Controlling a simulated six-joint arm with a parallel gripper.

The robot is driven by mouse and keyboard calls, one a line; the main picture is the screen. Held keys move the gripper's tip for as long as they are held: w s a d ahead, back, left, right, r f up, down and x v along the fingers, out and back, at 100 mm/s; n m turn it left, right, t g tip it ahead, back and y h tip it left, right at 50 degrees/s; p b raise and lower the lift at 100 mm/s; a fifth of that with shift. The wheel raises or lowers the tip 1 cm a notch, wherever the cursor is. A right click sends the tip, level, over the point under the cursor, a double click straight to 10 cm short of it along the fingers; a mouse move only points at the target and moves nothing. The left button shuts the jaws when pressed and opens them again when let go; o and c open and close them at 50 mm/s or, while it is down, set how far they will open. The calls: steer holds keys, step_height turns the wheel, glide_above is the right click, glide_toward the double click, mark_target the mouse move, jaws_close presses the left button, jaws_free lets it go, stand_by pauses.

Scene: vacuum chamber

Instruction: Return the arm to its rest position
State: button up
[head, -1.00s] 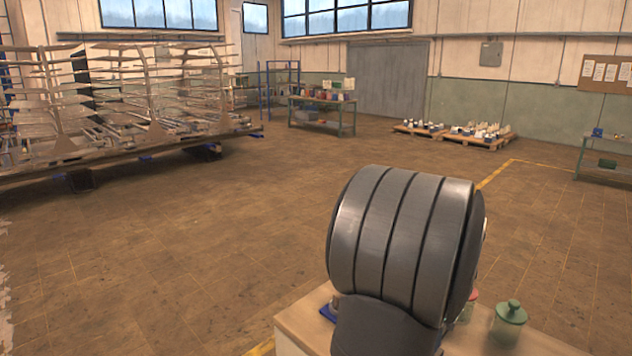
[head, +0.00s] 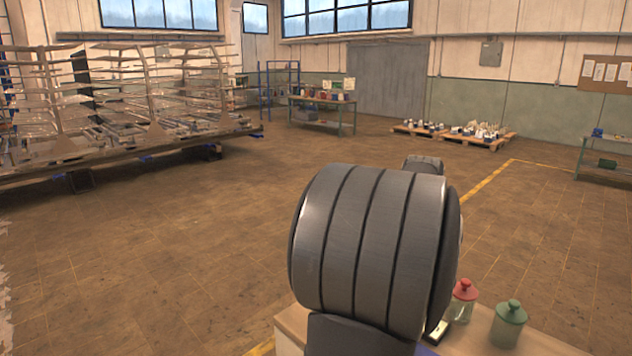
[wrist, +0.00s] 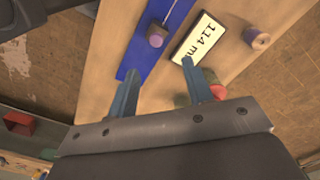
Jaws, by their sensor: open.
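My gripper (wrist: 160,66) shows in the wrist view with its two blue fingers apart and nothing between them. It hangs above a light wooden bench top (wrist: 112,52), which also shows at the bottom of the head view (head: 292,328). In the head view my large grey arm joint hides the gripper and much of the bench.
A blue strip (wrist: 138,62), a display reading "114 m" (wrist: 199,38), a purple-topped piece (wrist: 157,36) and a round piece (wrist: 257,38) lie below. Open floor surrounds the bench.

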steer(key=shift+n, duration=0.6)
steer(key=shift+s+a+r, duration=0.2)
steer(key=shift+s+r, duration=0.5)
steer(key=shift+r, duration=0.3)
steer(key=shift+s+a+r, duration=0.2)
steer(key=shift+s+r, duration=0.45)
steer(key=shift+r, duration=0.35)
